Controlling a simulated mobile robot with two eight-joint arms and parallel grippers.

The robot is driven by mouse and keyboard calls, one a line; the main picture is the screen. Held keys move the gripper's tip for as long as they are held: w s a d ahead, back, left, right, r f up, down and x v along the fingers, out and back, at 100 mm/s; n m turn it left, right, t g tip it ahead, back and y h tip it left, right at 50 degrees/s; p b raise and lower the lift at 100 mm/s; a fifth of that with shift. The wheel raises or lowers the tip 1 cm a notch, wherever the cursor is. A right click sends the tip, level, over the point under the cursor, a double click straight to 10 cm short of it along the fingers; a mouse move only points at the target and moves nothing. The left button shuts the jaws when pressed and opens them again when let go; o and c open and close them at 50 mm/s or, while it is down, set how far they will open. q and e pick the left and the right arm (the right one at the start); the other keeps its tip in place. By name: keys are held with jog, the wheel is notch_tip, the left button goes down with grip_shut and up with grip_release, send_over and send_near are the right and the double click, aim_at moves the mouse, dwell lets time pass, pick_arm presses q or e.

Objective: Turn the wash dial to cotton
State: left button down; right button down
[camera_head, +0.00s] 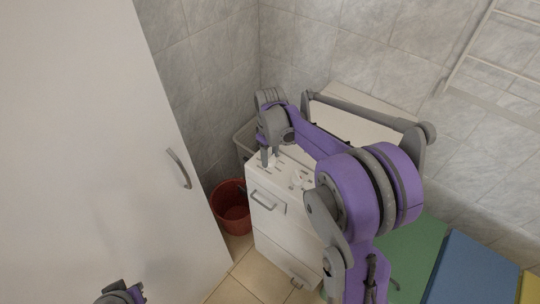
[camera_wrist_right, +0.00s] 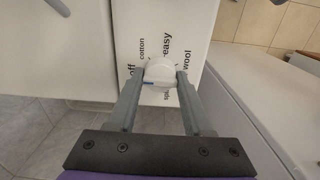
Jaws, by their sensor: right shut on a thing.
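The white wash dial (camera_wrist_right: 160,74) shows in the right wrist view on a white panel. The words "off", "cotton", "easy" and "wool" are printed around it. A blue mark shows on the dial's left side; which word it points at is hard to tell. My right gripper (camera_wrist_right: 160,78) has one finger on each side of the dial and is shut on it. In the head view, my right gripper (camera_head: 269,158) reaches down to the top of the white washing machine (camera_head: 268,222), where the fingers hide the dial. Part of my left gripper (camera_head: 122,294) shows at the bottom edge; its fingers are unclear.
A second white knob (camera_head: 298,178) stands on the machine's top. A red bucket (camera_head: 232,210) is left of the machine. A large white door (camera_head: 90,150) with a handle fills the left. Green (camera_head: 410,255) and blue (camera_head: 472,272) mats lie at the right.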

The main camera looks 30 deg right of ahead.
aim_at(270, 156)
pick_arm(q)
jog(key=shift+f, duration=0.1)
pick_arm(e)
jog(key=m+b, duration=0.1)
jog(key=m, duration=0.3)
jog(key=shift+m, duration=0.3)
pick_arm(q)
jog(key=f, duration=0.1)
jog(key=s+f+b, duration=0.1)
jog(key=f, duration=0.1)
pick_arm(e)
jog(key=m, duration=0.4)
jog(key=shift+m, duration=0.4)
jog(key=shift+c, duration=1.6)
grip_release()
jog(key=shift+r, duration=0.15)
pick_arm(q)
jog(key=shift+r, duration=0.4)
pick_arm(e)
notch_tip(270, 156, up, 11)
jog(key=shift+f, duration=0.2)
